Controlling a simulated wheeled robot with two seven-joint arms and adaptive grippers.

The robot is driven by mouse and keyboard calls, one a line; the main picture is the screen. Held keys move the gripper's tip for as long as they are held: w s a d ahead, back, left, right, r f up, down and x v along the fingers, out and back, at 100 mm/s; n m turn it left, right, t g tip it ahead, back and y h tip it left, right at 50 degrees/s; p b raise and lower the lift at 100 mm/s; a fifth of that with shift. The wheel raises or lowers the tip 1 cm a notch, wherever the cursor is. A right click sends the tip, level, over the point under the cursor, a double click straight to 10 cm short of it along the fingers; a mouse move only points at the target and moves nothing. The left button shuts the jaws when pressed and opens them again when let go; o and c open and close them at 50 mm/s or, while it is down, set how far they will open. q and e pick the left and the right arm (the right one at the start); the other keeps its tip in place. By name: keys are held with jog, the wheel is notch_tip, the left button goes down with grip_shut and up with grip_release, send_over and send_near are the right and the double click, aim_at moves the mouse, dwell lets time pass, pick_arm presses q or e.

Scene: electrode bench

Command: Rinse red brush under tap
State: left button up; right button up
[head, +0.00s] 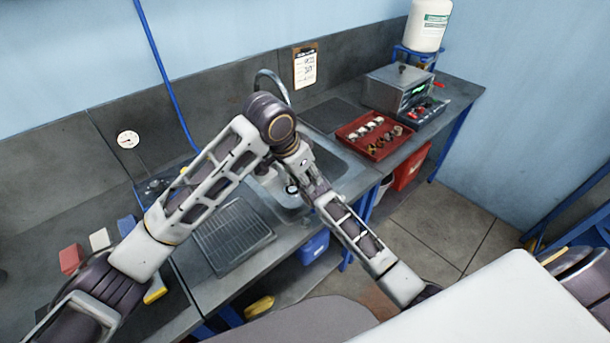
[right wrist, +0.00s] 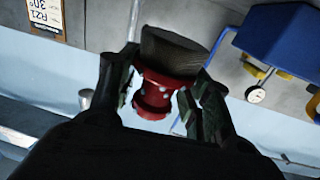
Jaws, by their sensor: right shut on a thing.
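In the right wrist view my right gripper (right wrist: 158,84) is shut on the red brush (right wrist: 153,97). Its red body sits between the two dark fingers, and a dark grey-brown bristle block (right wrist: 172,48) sticks out beyond them. I cannot pick out the brush or this gripper in the head view, where arm links cover the middle. The tap (head: 268,75) arches over the back of the sink (head: 350,168), partly hidden by my arm. I cannot tell whether water runs or how near the brush is to the tap. My left gripper does not show.
A ribbed drainer (head: 232,240) lies left of the sink. A red tray (head: 353,146) with several small parts and a grey box-shaped device (head: 392,92) stand to its right. A clipboard (head: 305,65) hangs on the splashback. Red (head: 70,258), white and blue blocks stand at left.

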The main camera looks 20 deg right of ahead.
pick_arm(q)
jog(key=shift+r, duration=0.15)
pick_arm(e)
jog(key=shift+r, duration=0.1)
